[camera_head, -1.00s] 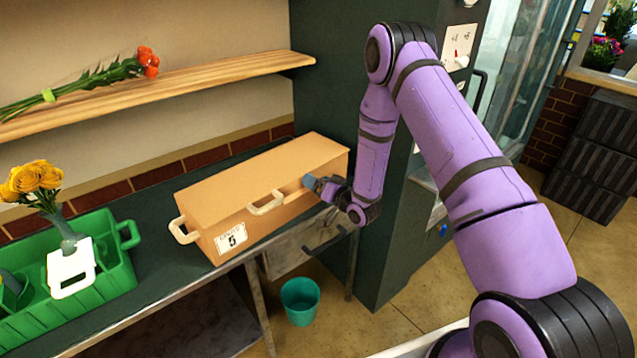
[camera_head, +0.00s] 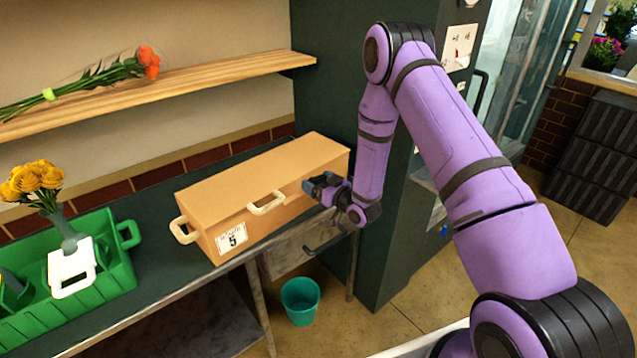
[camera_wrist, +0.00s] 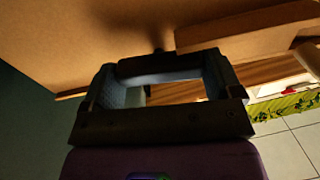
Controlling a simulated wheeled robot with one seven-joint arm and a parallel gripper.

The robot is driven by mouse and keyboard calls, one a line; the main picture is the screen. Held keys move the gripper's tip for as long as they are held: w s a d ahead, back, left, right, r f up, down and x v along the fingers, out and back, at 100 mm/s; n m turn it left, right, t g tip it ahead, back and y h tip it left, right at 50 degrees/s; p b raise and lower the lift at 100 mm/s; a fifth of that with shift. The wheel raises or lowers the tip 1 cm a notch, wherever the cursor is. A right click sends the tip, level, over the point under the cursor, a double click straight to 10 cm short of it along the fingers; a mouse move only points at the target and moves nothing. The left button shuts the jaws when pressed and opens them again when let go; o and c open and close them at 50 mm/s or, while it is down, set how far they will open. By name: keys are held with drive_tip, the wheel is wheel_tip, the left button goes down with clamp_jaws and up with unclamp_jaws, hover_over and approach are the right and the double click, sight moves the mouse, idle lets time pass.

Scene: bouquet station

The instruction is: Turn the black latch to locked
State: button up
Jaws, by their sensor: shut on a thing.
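A tan box (camera_head: 265,190) with a label reading 5 lies on the dark counter. My gripper (camera_head: 322,186) is at the right part of its front face, below the lid edge. In the wrist view, my gripper (camera_wrist: 161,74) has a finger on each side of a dark bar, the black latch (camera_wrist: 160,65), and is shut on it. The latch lies across between the fingers, close against the tan face, with a small dark knob above it. In the head view the latch is hidden by my gripper. Its locked or unlocked mark cannot be seen.
A pale handle (camera_head: 266,203) sticks out left of my gripper, and another handle (camera_head: 184,230) is at the box's left end. A green crate (camera_head: 105,290) stands left on the counter (camera_head: 160,280). A dark cabinet (camera_head: 335,90) rises right behind the box. A teal bin (camera_head: 301,301) is below.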

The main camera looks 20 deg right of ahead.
drive_tip(key=o, duration=0.7)
drive_tip(key=shift+o, duration=0.2)
drive_tip(key=shift+s, duration=0.1)
drive_tip(key=v, duration=1)
drive_tip(key=shift+s+d, duration=0.2)
drive_tip(key=shift+s, duration=0.1)
